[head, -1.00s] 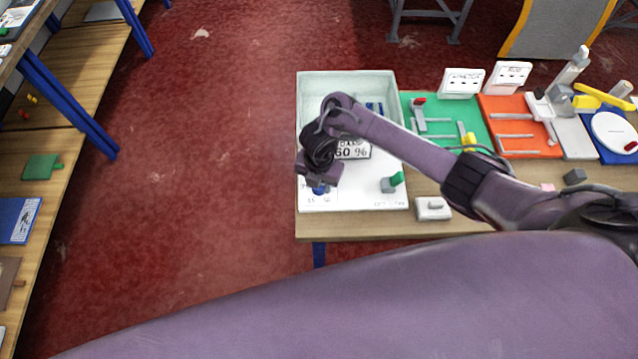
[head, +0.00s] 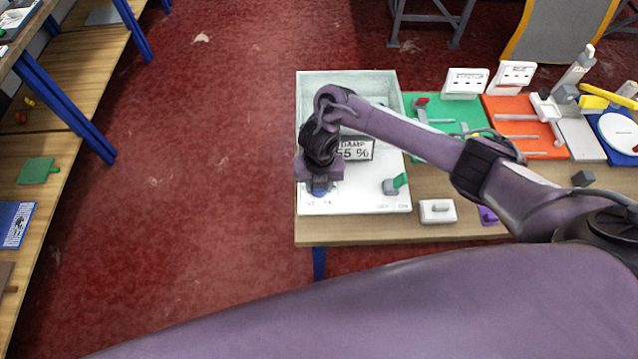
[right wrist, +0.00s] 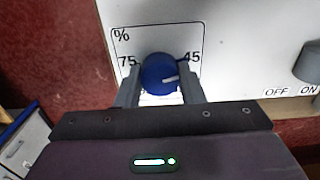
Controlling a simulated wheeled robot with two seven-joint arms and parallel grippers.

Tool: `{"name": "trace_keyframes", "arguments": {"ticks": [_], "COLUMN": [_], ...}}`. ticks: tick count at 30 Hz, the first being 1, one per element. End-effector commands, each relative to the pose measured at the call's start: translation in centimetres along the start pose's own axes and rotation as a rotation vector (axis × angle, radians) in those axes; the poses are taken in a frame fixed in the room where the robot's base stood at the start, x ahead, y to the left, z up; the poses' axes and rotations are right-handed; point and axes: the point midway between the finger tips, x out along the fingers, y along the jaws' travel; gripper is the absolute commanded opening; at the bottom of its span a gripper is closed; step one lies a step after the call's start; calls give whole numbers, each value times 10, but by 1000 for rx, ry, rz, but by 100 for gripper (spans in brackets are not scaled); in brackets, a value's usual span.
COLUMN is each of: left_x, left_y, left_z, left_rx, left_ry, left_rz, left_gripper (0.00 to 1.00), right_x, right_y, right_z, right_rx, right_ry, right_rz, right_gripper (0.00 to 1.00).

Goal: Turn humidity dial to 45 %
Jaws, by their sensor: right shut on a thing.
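The humidity dial is a round blue knob (right wrist: 158,72) on a white panel (right wrist: 235,50). In the right wrist view it has "75" printed to its left, "45" to its right and "%" above. Its white mark points right, roughly towards the 45 side. My right gripper (right wrist: 160,91) is shut on the knob, one finger on each side. In the head view the right gripper (head: 319,186) covers most of the knob. A sign (head: 356,149) in the white box reads "DAMP 55 %", partly hidden by my arm. My left gripper is out of view.
Green (head: 466,112) and orange (head: 515,108) boards with fixtures lie to the right. A white block (head: 437,211) sits at the table's front edge.

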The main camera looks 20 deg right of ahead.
Motion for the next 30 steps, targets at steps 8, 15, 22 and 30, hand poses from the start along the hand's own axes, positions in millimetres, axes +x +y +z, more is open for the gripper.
{"name": "trace_keyframes", "arguments": {"ticks": [8,15,22,30], "left_x": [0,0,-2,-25], "left_y": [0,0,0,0], "left_z": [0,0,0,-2], "left_rx": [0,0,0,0], "left_ry": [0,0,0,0], "left_rz": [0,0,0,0], "left_gripper": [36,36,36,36], "right_x": [-1,0,-6,-54], "right_y": [0,0,0,0], "right_z": [0,0,1,2], "right_rx": [-2,-1,-1,-3], "right_ry": [-1,-1,-2,-7], "right_rz": [-1,0,1,-1], "right_gripper": [40,57,57,57]}}
